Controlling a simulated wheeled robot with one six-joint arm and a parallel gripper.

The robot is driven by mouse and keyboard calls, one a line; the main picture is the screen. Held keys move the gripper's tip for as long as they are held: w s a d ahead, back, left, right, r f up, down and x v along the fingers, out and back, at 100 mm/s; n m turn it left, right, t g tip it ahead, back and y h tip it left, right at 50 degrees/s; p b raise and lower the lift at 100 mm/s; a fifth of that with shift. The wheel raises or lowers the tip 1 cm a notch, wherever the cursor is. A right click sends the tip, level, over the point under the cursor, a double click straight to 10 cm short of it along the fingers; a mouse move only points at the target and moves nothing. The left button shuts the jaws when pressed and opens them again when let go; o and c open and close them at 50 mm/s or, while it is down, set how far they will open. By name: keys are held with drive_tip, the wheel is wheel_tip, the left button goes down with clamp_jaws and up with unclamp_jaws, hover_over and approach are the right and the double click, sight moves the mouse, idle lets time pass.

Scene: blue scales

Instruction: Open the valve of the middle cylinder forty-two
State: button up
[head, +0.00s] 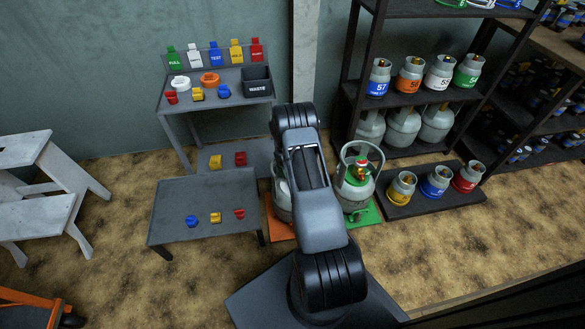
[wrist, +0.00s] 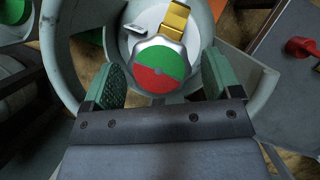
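In the wrist view a round valve knob (wrist: 159,66), half green and half red, sits on a grey cylinder (wrist: 222,22) inside its curved collar. A gold fitting (wrist: 173,20) and a small silver lever (wrist: 147,29) are beside the knob. My gripper (wrist: 163,74) is open, its green-padded fingers on either side of the knob with gaps showing. In the head view my arm hides the gripper and this knob. A grey cylinder (head: 283,202) is partly visible left of my arm, on an orange mat (head: 279,232). I cannot read the number forty-two.
Another cylinder (head: 357,190) with a green top and red knob stands on a green mat (head: 371,213), right of my arm. A low table (head: 170,205) with small coloured pieces stands to the left. A rack (head: 400,100) of cylinders stands behind.

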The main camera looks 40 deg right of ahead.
drive_tip(key=shift+o, duration=0.5)
drive_tip(key=p+v, duration=0.4)
drive_tip(key=v, duration=0.9)
drive_tip(key=shift+w+r, duration=0.2)
drive_tip(key=shift+r, duration=0.15)
